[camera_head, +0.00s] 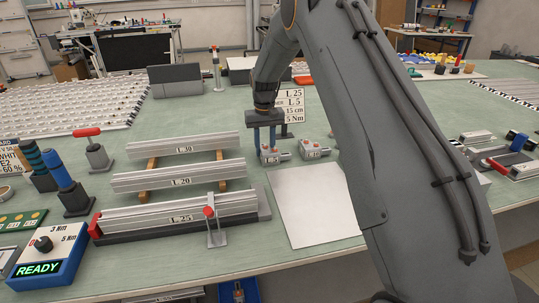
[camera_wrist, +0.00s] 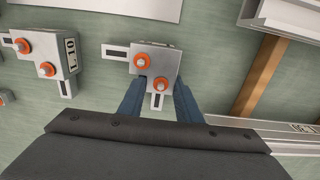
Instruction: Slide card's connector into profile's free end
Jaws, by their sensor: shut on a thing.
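My gripper (camera_head: 265,143) points down at the table, its two blue fingers closed on a grey corner connector (camera_head: 269,155) with two orange-ringed screws. In the wrist view the connector (camera_wrist: 157,62) sits between the fingertips, one slotted arm pointing left and one toward my gripper. I cannot tell whether it touches the table. A second connector (camera_head: 315,150), marked L 10 in the wrist view (camera_wrist: 60,52), lies beside it. The card (camera_head: 292,103) stands behind, reading L 25, L 5, 15 cm and 5 Nm. The L 25 profile (camera_head: 150,217) lies in a dark fixture; its right end is free.
A red-knobbed clamp post (camera_head: 210,213) stands at the L 25 profile. Profiles L 20 (camera_head: 180,178) and L 30 (camera_head: 180,147) rest on wooden strips behind it. A bare white plate (camera_head: 315,205) lies right of the fixture. A box reading READY (camera_head: 45,258) stands front left.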

